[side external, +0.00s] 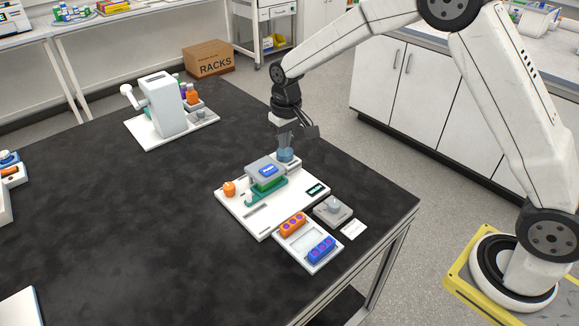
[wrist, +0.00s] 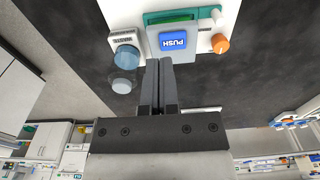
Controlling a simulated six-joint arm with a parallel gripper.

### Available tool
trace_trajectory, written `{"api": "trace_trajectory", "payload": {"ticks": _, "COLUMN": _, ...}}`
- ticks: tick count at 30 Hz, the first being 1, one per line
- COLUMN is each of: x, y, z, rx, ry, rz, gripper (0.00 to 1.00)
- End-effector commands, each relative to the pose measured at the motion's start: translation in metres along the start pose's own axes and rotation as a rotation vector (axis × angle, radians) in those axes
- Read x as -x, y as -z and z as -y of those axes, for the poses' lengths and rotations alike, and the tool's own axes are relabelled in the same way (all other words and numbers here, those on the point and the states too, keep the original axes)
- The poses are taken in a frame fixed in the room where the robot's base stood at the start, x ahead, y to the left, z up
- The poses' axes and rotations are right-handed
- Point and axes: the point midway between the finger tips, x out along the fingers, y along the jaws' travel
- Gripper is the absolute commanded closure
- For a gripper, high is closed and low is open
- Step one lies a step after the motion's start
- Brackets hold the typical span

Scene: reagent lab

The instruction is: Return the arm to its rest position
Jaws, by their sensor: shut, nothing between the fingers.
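My gripper (side external: 291,138) hangs over the back of the white station board (side external: 248,215) on the black table. In the wrist view my gripper (wrist: 159,64) shows its two fingers closed together with nothing held. Close by stands a clear vessel with a blue part (side external: 285,154), also in the wrist view (wrist: 126,57). In front of it is a grey device with a blue PUSH button (side external: 268,171), whose button also shows in the wrist view (wrist: 173,40). I cannot tell whether the gripper touches the vessel.
An orange knob (side external: 229,188) sits at the board's left. A white dispenser (side external: 160,103) stands at the back left. The table's left middle is clear.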

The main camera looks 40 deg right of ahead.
Motion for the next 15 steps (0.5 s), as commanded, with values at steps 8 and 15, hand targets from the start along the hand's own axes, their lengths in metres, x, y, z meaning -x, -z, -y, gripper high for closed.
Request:
{"api": "trace_trajectory", "payload": {"ticks": 8, "x": 0.017, "y": -0.056, "z": -0.014, "rx": -0.001, "ry": 0.001, "rz": -0.05, "gripper": 1.0}}
{"api": "trace_trajectory", "payload": {"ticks": 15, "x": 0.025, "y": -0.109, "z": -0.024, "rx": -0.001, "ry": 0.001, "rz": -0.092, "gripper": 1.0}}
